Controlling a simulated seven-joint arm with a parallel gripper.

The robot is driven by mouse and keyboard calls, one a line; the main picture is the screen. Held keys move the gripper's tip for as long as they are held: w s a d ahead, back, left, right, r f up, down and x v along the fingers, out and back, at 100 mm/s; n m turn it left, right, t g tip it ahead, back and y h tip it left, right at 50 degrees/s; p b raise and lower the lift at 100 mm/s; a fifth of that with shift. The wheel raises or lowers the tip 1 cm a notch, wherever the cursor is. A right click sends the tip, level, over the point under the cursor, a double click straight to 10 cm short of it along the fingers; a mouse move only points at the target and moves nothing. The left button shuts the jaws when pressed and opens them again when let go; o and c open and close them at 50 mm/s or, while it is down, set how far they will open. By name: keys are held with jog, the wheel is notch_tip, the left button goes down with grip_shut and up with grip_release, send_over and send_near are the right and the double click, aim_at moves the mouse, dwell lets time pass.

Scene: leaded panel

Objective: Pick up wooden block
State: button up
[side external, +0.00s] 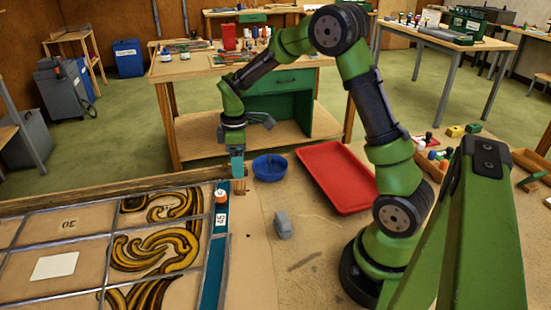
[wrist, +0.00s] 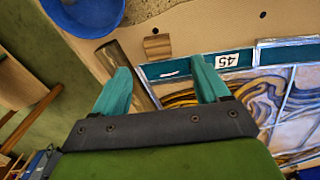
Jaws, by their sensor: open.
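The small wooden block (wrist: 158,47) lies on the tan table surface in the wrist view, just beyond the gap between my fingertips. In the side external view a small brown piece that looks like the wooden block (side external: 240,186) shows just below my gripper (side external: 237,165), partly hidden. My gripper, with two teal fingers, also shows in the wrist view (wrist: 162,72). It is open and empty and points down near the panel's far right corner. Whether the fingertips are level with the block I cannot tell.
The leaded panel (side external: 66,235) with its teal border strip (side external: 215,260) lies left of the block.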

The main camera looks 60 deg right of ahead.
aim_at(240, 185)
notch_tip(240, 185, down, 8)
jog(key=shift+w+d+r, duration=0.1)
jog(key=shift+w+r, duration=0.05)
jog(key=shift+r, duration=0.05)
dwell(0.3)
